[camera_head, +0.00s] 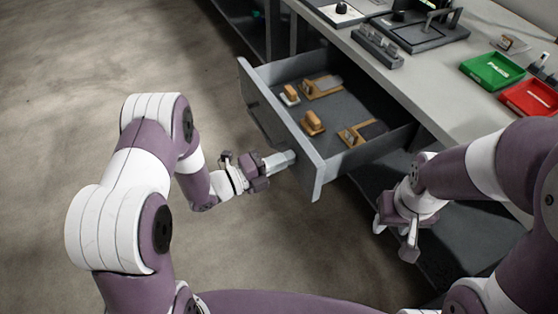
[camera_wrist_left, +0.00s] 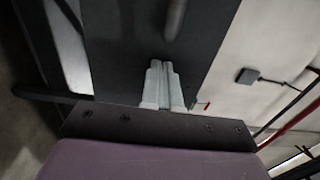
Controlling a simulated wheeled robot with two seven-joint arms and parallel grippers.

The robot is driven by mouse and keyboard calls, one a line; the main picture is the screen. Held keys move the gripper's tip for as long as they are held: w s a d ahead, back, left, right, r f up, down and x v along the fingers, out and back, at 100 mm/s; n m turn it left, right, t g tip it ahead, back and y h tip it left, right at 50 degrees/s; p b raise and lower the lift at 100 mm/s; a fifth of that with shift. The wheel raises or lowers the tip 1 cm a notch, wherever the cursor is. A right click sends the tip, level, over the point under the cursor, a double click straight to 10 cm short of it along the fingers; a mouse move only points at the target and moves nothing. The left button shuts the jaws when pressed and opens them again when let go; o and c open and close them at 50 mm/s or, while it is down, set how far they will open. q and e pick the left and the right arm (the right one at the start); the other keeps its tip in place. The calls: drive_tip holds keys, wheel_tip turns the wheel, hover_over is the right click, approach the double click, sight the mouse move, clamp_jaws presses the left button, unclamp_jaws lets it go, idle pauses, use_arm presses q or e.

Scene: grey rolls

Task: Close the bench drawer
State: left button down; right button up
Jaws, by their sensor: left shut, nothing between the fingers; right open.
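The bench drawer (camera_head: 316,165) is grey and stands pulled out from under the bench in the head view. Several wooden-handled items lie inside it. My left gripper (camera_head: 290,157) is shut and empty, in front of the drawer's outer face near its right end. In the left wrist view the shut fingers (camera_wrist_left: 164,72) point at a dark grey panel (camera_wrist_left: 125,45), with a rounded bar near the top. I cannot tell whether the fingertips touch the drawer. My right gripper (camera_head: 393,238) is open and empty, to the right of the drawer and below the bench top's edge.
The bench top (camera_head: 437,92) carries a green tray (camera_head: 491,70), a red tray (camera_head: 530,97), a dark slotted block (camera_head: 377,47) and a black fixture (camera_head: 415,35). A dark lower shelf (camera_head: 455,235) lies under the bench. The floor (camera_head: 60,90) at left is clear.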

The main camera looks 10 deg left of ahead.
sight(356, 135)
use_arm(q)
drive_tip(key=b+x, duration=0.2)
drive_tip(key=x, duration=0.5)
drive_tip(key=b+x, duration=0.3)
drive_tip(key=x, duration=0.4)
drive_tip(key=b+x, duration=0.3)
drive_tip(key=x, duration=0.4)
drive_tip(key=shift+w+d+f, duration=0.2)
drive_tip(key=shift+f, duration=0.1)
drive_tip(key=b+x, duration=0.2)
drive_tip(key=x, duration=0.5)
drive_tip(key=shift+w+d+r, duration=0.15)
drive_tip(key=shift+w+d, duration=0.05)
drive_tip(key=shift+w+d+r+b, duration=0.1)
drive_tip(key=shift+w+d+b, duration=0.25)
drive_tip(key=shift+d, duration=0.15)
drive_tip(key=shift+r, duration=0.25)
drive_tip(key=shift+r, duration=0.2)
